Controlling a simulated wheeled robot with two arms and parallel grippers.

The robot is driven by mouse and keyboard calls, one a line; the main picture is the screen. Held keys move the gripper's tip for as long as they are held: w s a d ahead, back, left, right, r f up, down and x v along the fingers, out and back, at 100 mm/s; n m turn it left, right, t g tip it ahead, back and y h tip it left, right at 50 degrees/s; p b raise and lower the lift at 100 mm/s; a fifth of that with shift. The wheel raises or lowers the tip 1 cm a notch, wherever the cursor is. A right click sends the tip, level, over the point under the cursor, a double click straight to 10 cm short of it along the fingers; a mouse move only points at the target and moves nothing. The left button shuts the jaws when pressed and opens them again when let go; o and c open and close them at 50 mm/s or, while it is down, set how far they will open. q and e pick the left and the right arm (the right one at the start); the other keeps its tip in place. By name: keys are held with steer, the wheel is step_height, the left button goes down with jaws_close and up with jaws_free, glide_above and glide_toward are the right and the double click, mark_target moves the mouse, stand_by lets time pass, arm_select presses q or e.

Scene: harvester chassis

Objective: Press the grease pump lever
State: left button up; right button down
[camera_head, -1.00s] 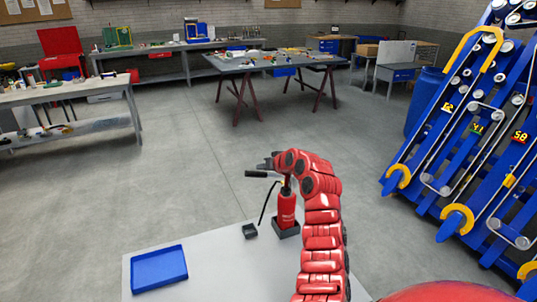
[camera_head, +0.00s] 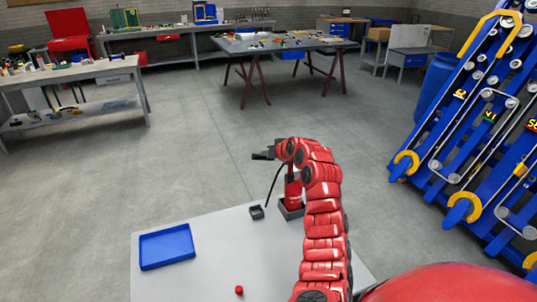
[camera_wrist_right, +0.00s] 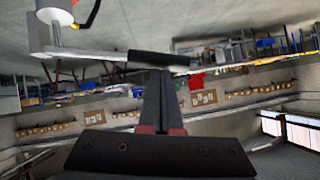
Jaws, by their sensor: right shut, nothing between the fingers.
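The red grease pump (camera_head: 293,190) stands upright in a dark holder on the grey table, partly hidden by my right arm. Its lever has a black handle (camera_head: 262,156) pointing left, with a thin silver rod joining it to the pump head. In the right wrist view the lever handle (camera_wrist_right: 160,59) crosses above my fingertips, and the pump head (camera_wrist_right: 55,12) is at upper left. My right gripper (camera_head: 270,151) is shut and empty, right at the handle. The fingertips (camera_wrist_right: 160,73) meet the handle's edge in the picture; I cannot tell whether they touch. My left gripper is out of view.
A blue tray (camera_head: 166,262), a small black block (camera_head: 257,212) with a black hose rising from near it, and a small red object (camera_head: 239,290) are on the table (camera_head: 210,235). The blue harvester chassis (camera_head: 480,130) stands at the right. Open floor lies beyond.

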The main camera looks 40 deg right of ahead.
step_height(320, 180, down, 8)
steer(key=a+n+g+h+b, duration=0.1)
steer(key=a+n+h+b, duration=0.1)
steer(key=b, duration=0.6)
steer(key=shift+w+f+h+b, duration=0.15)
steer(key=shift+f+h+b, duration=0.05)
steer(key=shift+h+b, duration=0.15)
steer(key=w+r+b+v, duration=0.1)
steer(key=r+b+v, duration=0.1)
steer(key=v, duration=1.1)
steer(key=shift+w+b, duration=0.35)
steer(key=shift+b, duration=0.2)
steer(key=shift+d+r, duration=0.15)
steer(key=shift+w, duration=0.1)
